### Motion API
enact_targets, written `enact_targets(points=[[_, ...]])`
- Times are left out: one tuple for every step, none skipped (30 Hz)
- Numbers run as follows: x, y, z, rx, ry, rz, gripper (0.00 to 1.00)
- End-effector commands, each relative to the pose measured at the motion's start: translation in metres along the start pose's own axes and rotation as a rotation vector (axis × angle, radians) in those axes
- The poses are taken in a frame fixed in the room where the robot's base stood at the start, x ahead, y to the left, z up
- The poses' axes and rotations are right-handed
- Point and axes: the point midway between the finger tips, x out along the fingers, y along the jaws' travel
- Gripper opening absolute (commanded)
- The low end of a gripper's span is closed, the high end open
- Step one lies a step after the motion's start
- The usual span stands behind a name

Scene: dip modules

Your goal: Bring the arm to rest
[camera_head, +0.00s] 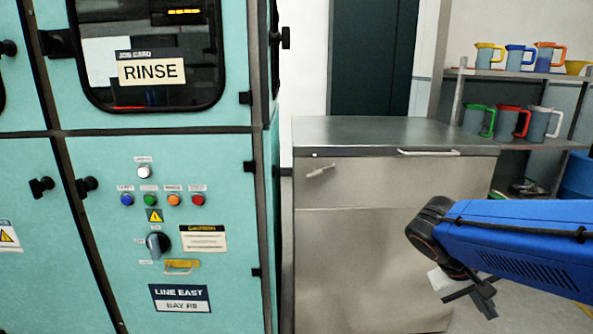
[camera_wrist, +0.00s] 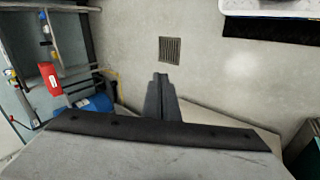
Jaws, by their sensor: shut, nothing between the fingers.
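My arm, a blue link with a black joint, reaches in from the right edge of the head view, in front of the steel cabinet (camera_head: 375,240). My gripper (camera_head: 484,300) hangs below the joint at the lower right of that view, small and partly shaded. In the wrist view my gripper (camera_wrist: 160,78) shows with its two dark fingers together and nothing between them. The fingers point toward the grey floor (camera_wrist: 220,70).
A teal machine (camera_head: 105,230) with a RINSE card (camera_head: 152,71), buttons and a knob stands left. A shelf (camera_head: 520,142) with several coloured jugs is at the back right. A floor drain (camera_wrist: 170,50) shows amid clear floor in the wrist view.

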Motion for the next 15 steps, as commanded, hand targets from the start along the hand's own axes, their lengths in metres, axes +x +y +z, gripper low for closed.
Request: enact_targets(points=[[-0.002, -0.006, 0.011, 0.002, 0.011, -0.061, 0.00], [-0.003, -0.011, 0.017, -0.001, 0.019, -0.099, 0.00], [-0.005, -0.018, 0.024, -0.004, 0.031, -0.148, 0.00], [-0.006, -0.023, 0.028, -0.006, 0.041, -0.184, 0.00], [-0.008, -0.028, 0.033, -0.007, 0.053, -0.220, 0.00], [-0.012, -0.035, 0.039, -0.008, 0.071, -0.268, 0.00], [-0.014, -0.040, 0.043, -0.010, 0.085, -0.303, 0.00], [-0.017, -0.045, 0.046, -0.011, 0.101, -0.337, 0.00], [-0.021, -0.052, 0.051, -0.010, 0.126, -0.381, 0.00], [-0.025, -0.056, 0.054, -0.011, 0.143, -0.413, 0.00], [-0.029, -0.061, 0.057, -0.010, 0.164, -0.445, 0.00], [-0.033, -0.067, 0.060, -0.009, 0.190, -0.484, 0.00], [-0.037, -0.070, 0.062, -0.008, 0.210, -0.511, 0.00], [-0.041, -0.074, 0.064, -0.006, 0.229, -0.536, 0.00], [-0.045, -0.078, 0.066, -0.004, 0.254, -0.566, 0.00]])
